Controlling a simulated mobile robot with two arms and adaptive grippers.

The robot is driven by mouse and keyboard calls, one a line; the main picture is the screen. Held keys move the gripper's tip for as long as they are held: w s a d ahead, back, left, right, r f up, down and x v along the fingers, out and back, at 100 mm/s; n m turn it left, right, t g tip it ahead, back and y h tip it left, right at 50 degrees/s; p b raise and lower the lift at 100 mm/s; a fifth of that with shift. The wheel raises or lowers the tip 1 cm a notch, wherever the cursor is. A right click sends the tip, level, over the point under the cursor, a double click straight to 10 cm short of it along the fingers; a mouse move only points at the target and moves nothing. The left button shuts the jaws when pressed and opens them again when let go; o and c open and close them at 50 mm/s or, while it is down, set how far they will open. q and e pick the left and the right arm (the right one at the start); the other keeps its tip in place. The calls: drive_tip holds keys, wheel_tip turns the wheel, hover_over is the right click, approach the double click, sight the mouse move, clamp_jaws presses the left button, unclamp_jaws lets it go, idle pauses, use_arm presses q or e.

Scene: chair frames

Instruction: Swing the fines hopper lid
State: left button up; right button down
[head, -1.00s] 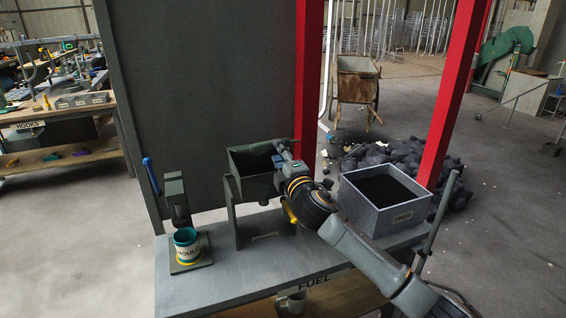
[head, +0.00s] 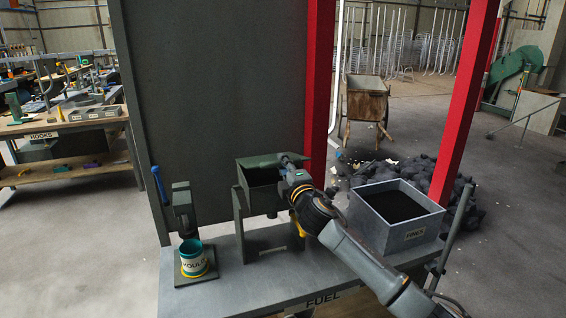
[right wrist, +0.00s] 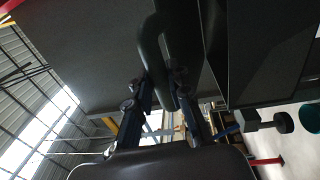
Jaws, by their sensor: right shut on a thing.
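The green fines hopper (head: 262,198) stands on its bracket on the grey bench, with a dark opening at its top. Its green lid (head: 262,160) shows as a thin slab along the back of the opening. Its exact angle is hard to tell. My right gripper (head: 288,161) is at the hopper's upper right corner. In the right wrist view its two fingers (right wrist: 158,85) are closed on a dark curved bar handle (right wrist: 151,42), beside a large dark panel. The arm hides part of the hopper's right side. My left gripper is not in view.
A grey box labelled FINES (head: 398,216), with dark contents, stands right of the hopper. A teal-rimmed MOULD cup (head: 193,262) stands on a plate at left. A dark upright panel (head: 220,90) and red posts (head: 320,80) rise behind the bench (head: 235,285).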

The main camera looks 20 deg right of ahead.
drive_tip(key=shift+s+f+b, duration=0.25)
drive_tip(key=shift+f+b, duration=0.15)
drive_tip(key=shift+f, duration=0.45)
drive_tip(key=shift+s+f+b, duration=0.2)
drive_tip(key=shift+f+b, duration=0.2)
drive_tip(key=shift+f, duration=0.4)
